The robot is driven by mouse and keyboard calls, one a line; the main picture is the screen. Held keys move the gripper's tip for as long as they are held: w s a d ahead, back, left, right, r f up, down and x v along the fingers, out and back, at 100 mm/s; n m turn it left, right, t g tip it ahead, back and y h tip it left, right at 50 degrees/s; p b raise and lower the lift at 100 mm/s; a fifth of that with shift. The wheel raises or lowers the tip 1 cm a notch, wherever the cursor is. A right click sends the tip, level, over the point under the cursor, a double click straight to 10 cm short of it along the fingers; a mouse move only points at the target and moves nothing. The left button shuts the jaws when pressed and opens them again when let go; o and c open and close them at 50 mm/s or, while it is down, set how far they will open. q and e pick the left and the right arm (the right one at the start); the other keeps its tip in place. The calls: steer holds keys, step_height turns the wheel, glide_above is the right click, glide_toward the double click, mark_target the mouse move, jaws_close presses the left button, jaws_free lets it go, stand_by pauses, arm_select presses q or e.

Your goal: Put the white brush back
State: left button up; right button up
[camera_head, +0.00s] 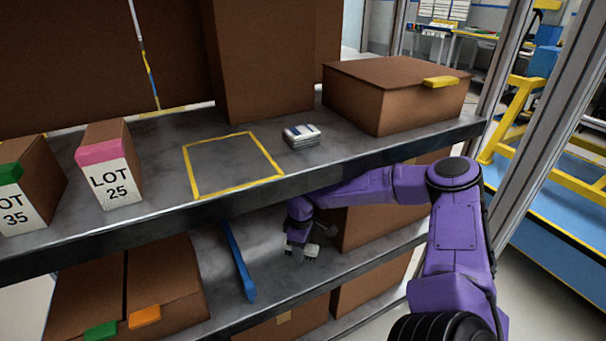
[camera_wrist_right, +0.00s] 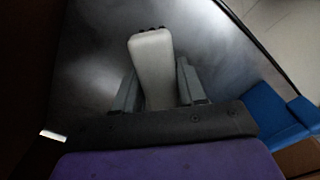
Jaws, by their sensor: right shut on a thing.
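In the right wrist view a pale, long, rounded-block thing, which I take to be the white brush (camera_wrist_right: 152,62), stands between the two grey fingers of my right gripper (camera_wrist_right: 157,85). The fingers are shut on it, one on each side. Several small dark dots show at its far end. In the head view my right gripper (camera_head: 299,248) is low over the middle shelf (camera_head: 265,265), under the upper shelf's front edge. The brush is too small there to make out clearly. My left gripper is not in view.
A blue divider bar (camera_head: 239,262) lies left of my right gripper on the middle shelf. A brown box (camera_head: 365,228) stands close on its right.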

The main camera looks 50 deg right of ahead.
steer(key=f+b, duration=0.3)
steer(key=f, duration=0.1)
steer(key=shift+s, duration=0.3)
steer(key=shift+r, duration=0.15)
steer(key=shift+c, duration=0.4)
steer(key=o, duration=1.1)
steer(key=shift+r, duration=0.15)
step_height(320, 180, up, 7)
steer(key=shift+r+p, duration=0.2)
steer(key=shift+p, duration=0.7)
